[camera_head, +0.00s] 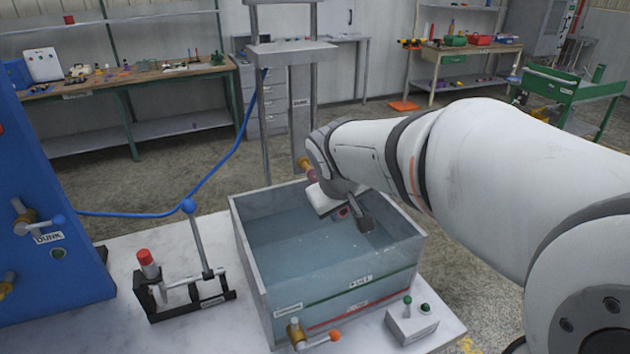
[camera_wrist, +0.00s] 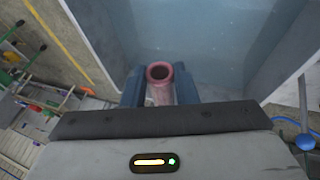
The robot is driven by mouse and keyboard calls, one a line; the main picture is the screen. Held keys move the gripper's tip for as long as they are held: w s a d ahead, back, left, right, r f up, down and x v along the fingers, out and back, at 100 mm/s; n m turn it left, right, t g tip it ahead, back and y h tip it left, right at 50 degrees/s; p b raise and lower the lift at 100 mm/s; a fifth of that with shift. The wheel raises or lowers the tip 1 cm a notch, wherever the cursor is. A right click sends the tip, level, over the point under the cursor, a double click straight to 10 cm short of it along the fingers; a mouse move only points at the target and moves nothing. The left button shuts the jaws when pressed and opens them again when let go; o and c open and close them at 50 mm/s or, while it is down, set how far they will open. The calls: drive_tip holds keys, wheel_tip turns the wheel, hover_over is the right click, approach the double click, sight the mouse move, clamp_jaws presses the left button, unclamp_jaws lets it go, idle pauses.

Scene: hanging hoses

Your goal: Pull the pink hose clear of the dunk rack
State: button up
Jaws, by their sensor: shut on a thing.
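The pink hose (camera_wrist: 160,90) is between the two fingers of my gripper (camera_wrist: 160,92) in the wrist view, its round open end facing the camera. In the head view my gripper (camera_head: 355,216) is over the water tank, and a small pink spot (camera_head: 343,212) shows between its fingers. Another pinkish piece (camera_head: 311,176) shows at the tank's back rim beside a brass fitting (camera_head: 304,163); I cannot tell whether it is the same hose. The grey dunk rack (camera_head: 291,50) stands behind the tank with a label on its post. My arm hides much of the hose.
The glass tank (camera_head: 240,235) holds water and has walls on all sides. A lever clamp (camera_head: 190,285) stands left of it, a button box (camera_head: 412,322) at front right. A blue hose (camera_head: 225,165) hangs between the rack and the blue panel (camera_head: 45,180).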

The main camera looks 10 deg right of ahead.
drive_tip(key=shift+s+d, duration=0.2)
drive_tip(key=shift+s, duration=0.7)
drive_tip(key=shift+r, duration=0.1)
drive_tip(key=s+r, duration=0.1)
drive_tip(key=s+r+p, duration=0.1)
drive_tip(key=s, duration=0.1)
drive_tip(key=shift+d+r+p, duration=0.25)
drive_tip(key=shift+r+p, duration=0.15)
